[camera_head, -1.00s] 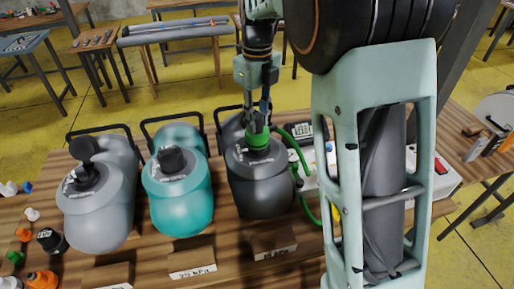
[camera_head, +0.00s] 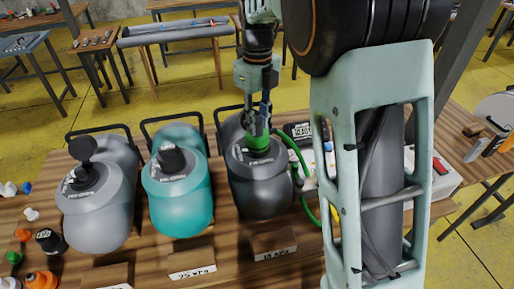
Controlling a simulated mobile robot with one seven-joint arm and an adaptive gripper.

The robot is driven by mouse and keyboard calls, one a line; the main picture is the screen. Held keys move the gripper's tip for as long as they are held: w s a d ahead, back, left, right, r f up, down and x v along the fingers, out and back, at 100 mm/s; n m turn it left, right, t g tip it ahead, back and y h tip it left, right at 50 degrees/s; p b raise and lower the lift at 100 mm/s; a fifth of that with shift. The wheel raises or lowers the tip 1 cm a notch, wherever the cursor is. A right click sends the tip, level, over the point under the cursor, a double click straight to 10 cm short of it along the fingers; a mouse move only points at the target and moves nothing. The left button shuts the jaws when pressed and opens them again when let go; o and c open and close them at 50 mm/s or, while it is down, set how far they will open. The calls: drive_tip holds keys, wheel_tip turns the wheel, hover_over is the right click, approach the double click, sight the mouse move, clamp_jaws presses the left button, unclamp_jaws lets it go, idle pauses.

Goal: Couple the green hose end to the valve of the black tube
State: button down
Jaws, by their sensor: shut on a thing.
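The black tube (camera_head: 260,188) stands on the wooden bench, right of the teal tube, with a dark valve area on its upper face. The green hose end (camera_head: 258,142) is at that valve. My gripper (camera_head: 259,124) comes down from above and is shut on the green hose end. From this view the end appears to meet the valve, but I cannot tell whether it is seated. The valve itself is mostly hidden under the hose end and my gripper.
A teal tube (camera_head: 178,200) and a grey tube (camera_head: 100,215) stand to the left. Label blocks (camera_head: 193,270) lie in front. A small dark display (camera_head: 299,130) and a white unit (camera_head: 440,178) are to the right. Loose coloured caps (camera_head: 42,280) lie at far left.

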drive_tip(key=shift+f+b, duration=0.4)
drive_tip(key=shift+f, duration=0.35)
idle(0.4)
drive_tip(key=shift+r+m+p, duration=0.2)
drive_tip(key=shift+m+p, duration=0.35)
drive_tip(key=shift+m, duration=0.25)
drive_tip(key=shift+f+m+p, duration=0.15)
drive_tip(key=shift+m+p, duration=0.2)
drive_tip(key=shift+m, duration=0.85)
drive_tip(key=shift+m+p, duration=0.55)
drive_tip(key=shift+m, duration=0.05)
drive_tip(key=m+p, duration=0.1)
drive_tip(key=p, duration=0.2)
drive_tip(key=shift+s+a+r, duration=0.1)
drive_tip(key=shift+r, duration=0.1)
drive_tip(key=shift+f+m, duration=0.35)
drive_tip(key=shift+m, duration=0.05)
drive_tip(key=shift+r+m, duration=0.1)
drive_tip(key=shift+m, duration=0.4)
